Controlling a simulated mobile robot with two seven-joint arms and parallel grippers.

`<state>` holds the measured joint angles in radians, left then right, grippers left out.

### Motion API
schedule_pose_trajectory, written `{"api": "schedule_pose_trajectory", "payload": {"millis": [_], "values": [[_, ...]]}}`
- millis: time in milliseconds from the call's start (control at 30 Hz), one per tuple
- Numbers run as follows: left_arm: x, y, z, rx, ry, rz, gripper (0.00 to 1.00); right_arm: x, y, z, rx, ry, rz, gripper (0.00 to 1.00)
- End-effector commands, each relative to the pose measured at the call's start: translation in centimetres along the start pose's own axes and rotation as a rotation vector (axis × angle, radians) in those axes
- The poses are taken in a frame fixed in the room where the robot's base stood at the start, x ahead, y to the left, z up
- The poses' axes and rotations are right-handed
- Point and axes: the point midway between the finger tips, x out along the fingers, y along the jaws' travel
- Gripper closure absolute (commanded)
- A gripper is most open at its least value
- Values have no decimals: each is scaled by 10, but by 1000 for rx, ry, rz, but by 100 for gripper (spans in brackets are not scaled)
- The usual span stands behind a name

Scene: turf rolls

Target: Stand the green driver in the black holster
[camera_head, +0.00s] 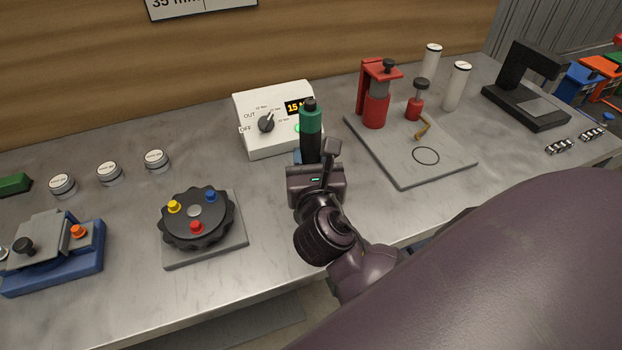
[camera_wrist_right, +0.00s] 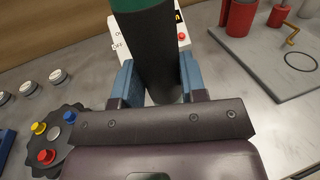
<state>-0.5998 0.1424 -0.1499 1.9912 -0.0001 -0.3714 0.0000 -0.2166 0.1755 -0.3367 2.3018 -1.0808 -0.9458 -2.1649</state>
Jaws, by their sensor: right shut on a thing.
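The green driver (camera_head: 311,122) stands upright in the head view, with a black top and a green band. Below the band is a dark cylinder, which also fills the middle of the right wrist view (camera_wrist_right: 158,50). My right gripper (camera_head: 309,157) is shut on this dark part, one blue finger on each side. I cannot tell whether the dark part is the driver's own body or the black holster; no separate holster stands out. The lower end is hidden behind my gripper in the head view. My left gripper is not in view.
A white dial box (camera_head: 275,146) stands just behind the driver. A black knobbed wheel (camera_head: 195,217) is to the left, with a blue fixture (camera_head: 60,268) beyond it. A grey plate (camera_head: 437,173) with red tools lies right. Some bare grey worktop (camera_head: 120,215) lies between them.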

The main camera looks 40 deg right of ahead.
Motion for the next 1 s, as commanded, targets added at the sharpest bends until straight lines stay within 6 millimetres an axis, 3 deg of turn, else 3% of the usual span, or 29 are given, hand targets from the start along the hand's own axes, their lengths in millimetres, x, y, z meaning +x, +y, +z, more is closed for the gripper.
{"api": "schedule_pose_trajectory", "payload": {"millis": [400, 867, 900, 1000], "values": [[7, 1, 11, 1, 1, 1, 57, 0, 0, -43, -1, -1, 1, 94], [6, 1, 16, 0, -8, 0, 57, 0, 0, -48, 0, -2, 1, 94], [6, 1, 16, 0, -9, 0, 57, 0, 0, -49, 0, 0, 0, 58], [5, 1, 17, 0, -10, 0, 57, 0, 0, -49, 0, 0, 0, 43]]}}
